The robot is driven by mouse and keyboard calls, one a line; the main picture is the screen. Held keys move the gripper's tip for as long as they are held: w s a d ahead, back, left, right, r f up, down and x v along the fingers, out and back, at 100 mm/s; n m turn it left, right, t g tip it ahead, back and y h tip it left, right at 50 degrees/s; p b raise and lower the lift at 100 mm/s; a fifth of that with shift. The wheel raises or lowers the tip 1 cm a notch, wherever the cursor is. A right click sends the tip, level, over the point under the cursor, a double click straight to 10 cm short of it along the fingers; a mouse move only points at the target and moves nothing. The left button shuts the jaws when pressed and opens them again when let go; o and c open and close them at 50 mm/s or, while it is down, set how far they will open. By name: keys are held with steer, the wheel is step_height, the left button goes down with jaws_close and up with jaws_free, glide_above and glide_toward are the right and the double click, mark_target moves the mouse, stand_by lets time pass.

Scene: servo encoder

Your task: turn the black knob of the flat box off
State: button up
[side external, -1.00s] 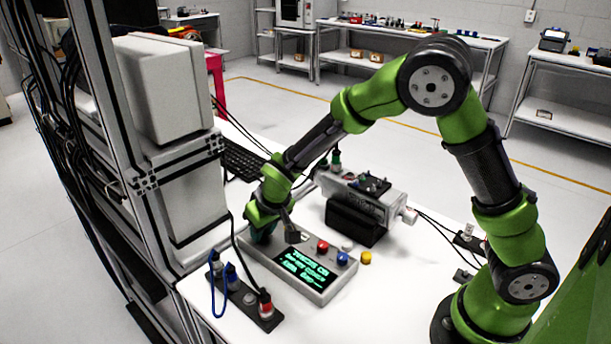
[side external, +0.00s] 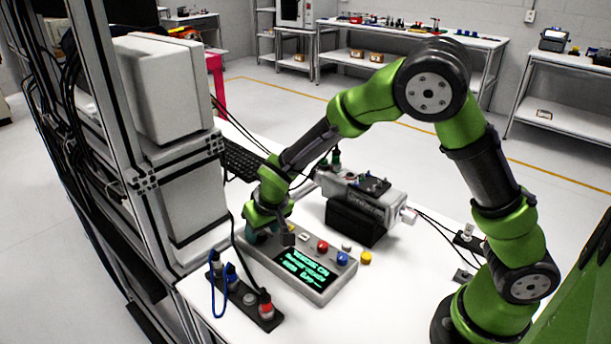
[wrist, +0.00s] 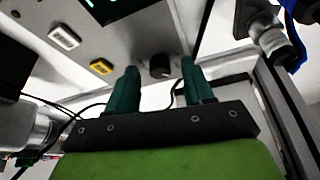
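The flat grey box (side external: 318,296) lies on the white table, with a lit green-text display (side external: 303,268) on its top. In the wrist view, the black knob (wrist: 160,67) stands on the box's panel between the two green fingertips of my gripper (wrist: 158,72). The fingers are spread apart, with a visible gap on each side of the knob. In the side view, my gripper (side external: 262,238) is low over the box's far-left end and hides the knob. The knob's pointer direction is too small to tell.
The box also bears a red button (side external: 322,246), a blue button (side external: 343,258), a white switch (wrist: 63,37) and a yellow switch (wrist: 101,67). A black connector strip (side external: 250,301) with cables lies in front. A dark-based device (side external: 354,220) stands behind the box.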

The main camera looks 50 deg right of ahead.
steer(key=v, duration=1.7)
steer(key=shift+a, duration=0.1)
steer(key=s+d+r+m+t+y, duration=0.1)
steer(key=s+d+r, duration=0.1)
steer(key=s, duration=0.6)
steer(key=s+d+r+t+y, duration=0.1)
steer(key=s+d+r, duration=0.1)
steer(key=s+d, duration=0.3)
steer(key=s, duration=0.3)
steer(key=shift+m+t+y, duration=0.4)
steer(key=shift+s+d+r, duration=0.1)
steer(key=shift+c, duration=0.5)
